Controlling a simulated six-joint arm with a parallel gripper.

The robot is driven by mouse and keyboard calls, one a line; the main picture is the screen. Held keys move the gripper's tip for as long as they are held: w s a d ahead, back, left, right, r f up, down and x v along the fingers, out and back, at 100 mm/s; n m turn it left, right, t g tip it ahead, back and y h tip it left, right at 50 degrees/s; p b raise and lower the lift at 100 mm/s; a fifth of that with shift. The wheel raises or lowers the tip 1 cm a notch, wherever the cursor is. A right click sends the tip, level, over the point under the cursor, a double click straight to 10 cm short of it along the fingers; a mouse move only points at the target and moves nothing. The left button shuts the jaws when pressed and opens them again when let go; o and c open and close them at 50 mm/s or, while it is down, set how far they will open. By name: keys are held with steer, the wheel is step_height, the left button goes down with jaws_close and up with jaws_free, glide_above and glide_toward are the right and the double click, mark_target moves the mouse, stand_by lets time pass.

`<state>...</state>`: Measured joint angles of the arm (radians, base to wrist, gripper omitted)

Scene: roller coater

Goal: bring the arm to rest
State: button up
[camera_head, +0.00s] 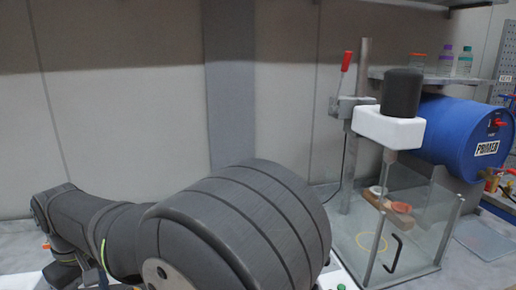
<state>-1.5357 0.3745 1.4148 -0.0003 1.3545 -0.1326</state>
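My arm's dark grey links fill the lower left and middle of the head view, with a large ribbed rounded link closest to the camera. The end of the arm is hidden or out of the picture, so my gripper does not show. Whether it holds anything cannot be seen.
Right of my arm stands a machine with a white head (389,128), black motor (402,92), red-handled lever (346,61) and clear-walled enclosure (432,212). A blue drum (454,130) lies behind it, below a shelf (432,79) with bottles. A grey wall closes the back.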

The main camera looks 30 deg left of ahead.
step_height(320, 180, down, 6)
stand_by(0.5)
steer(key=o, duration=1.3)
steer(key=shift+o, duration=0.2)
steer(key=w+d+r+m+t+y, duration=0.1)
steer(key=w+d+r+m+y, duration=0.15)
steer(key=w+d+r, duration=0.4)
steer(key=w+d+r+m+t+y, duration=0.2)
steer(key=d+y, duration=0.1)
steer(key=d, duration=0.4)
steer(key=w+d+r+m+t+y, duration=0.2)
steer(key=w+d+r+t, duration=0.1)
steer(key=d, duration=0.4)
steer(key=w+d+r+m+t+y, duration=0.2)
steer(key=d+y, duration=0.1)
steer(key=d, duration=0.4)
steer(key=x, duration=0.9)
steer(key=shift+w+f, duration=0.25)
steer(key=shift+w, duration=0.15)
steer(key=shift+h, duration=0.25)
